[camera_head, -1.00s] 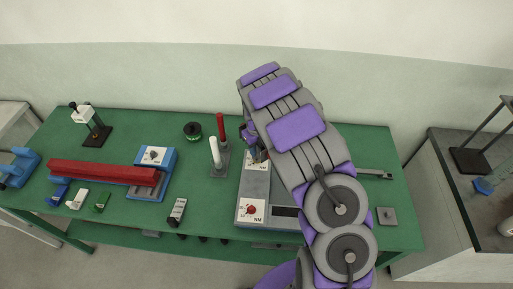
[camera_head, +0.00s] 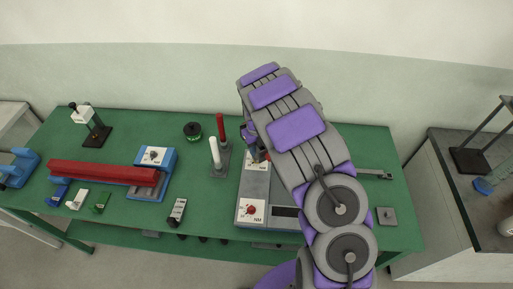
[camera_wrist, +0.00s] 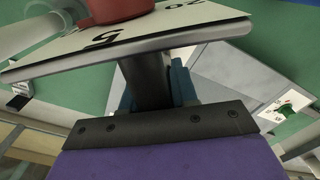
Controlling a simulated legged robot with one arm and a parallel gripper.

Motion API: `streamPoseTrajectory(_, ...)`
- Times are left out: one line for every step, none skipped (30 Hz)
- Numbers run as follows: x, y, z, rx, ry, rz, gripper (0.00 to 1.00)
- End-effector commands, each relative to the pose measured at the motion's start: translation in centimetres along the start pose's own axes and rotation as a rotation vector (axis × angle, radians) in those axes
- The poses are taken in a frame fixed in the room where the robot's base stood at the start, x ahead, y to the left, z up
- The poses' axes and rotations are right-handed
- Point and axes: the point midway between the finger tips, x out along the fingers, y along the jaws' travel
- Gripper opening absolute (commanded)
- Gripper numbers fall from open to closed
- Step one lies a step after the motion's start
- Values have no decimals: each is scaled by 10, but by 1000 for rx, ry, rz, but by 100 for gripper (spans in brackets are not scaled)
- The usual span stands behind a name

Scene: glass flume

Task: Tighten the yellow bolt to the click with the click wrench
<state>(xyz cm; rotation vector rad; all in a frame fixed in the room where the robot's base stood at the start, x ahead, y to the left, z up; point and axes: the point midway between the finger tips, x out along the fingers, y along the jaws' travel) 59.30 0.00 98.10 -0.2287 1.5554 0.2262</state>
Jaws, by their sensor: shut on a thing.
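In the wrist view my gripper (camera_wrist: 152,88) is shut on a dark grey post (camera_wrist: 147,72), with blue pads on either side of it. Above the post is a slab with a white label (camera_wrist: 130,36) marked 5 and 20, and a red knob (camera_wrist: 118,8) on top. In the head view my arm hides most of the gripper, near the upper left of a grey box (camera_head: 254,184). A flat metal bar (camera_head: 374,174) shows to the right of my arm; I cannot tell whether it is the click wrench. I cannot make out the yellow bolt.
The box has a red knob (camera_head: 251,210) on an NM label. A red and a white peg (camera_head: 215,153) stand just left of my gripper. A long red bar (camera_head: 100,171) lies at the left. A small grey block (camera_head: 387,216) sits at the right.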

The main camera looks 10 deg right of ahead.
Motion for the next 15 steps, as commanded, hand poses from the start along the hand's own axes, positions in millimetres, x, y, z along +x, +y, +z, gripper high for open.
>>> streamPoseTrajectory(-1, 0, 1, 0, -3, -1, 0)
streamPoseTrajectory(-1, 0, 1, 0, -3, -1, 0)
streamPoseTrajectory(-1, 0, 1, 0, -2, -1, 0)
streamPoseTrajectory(-1, 0, 1, 0, -2, -1, 0)
streamPoseTrajectory(-2, 0, 1, 0, -2, -1, 0)
streamPoseTrajectory(-3, 0, 0, 0, -2, -1, 0)
streamPoseTrajectory(-4, 0, 0, 0, -2, -1, 0)
streamPoseTrajectory(-4, 0, 0, 0, -2, -1, 0)
streamPoseTrajectory(-6, 0, 0, 0, -2, -1, 0)
streamPoseTrajectory(-7, 0, 0, 0, -2, -1, 0)
streamPoseTrajectory(-8, 0, 0, 0, -2, -1, 0)
streamPoseTrajectory(-10, 0, 0, 0, -1, -1, 0)
streamPoseTrajectory(-12, 0, 0, 0, -1, -1, 0)
streamPoseTrajectory(-13, 0, 0, 0, -1, -1, 0)
streamPoseTrajectory(-14, 0, 0, 0, -1, -1, 0)
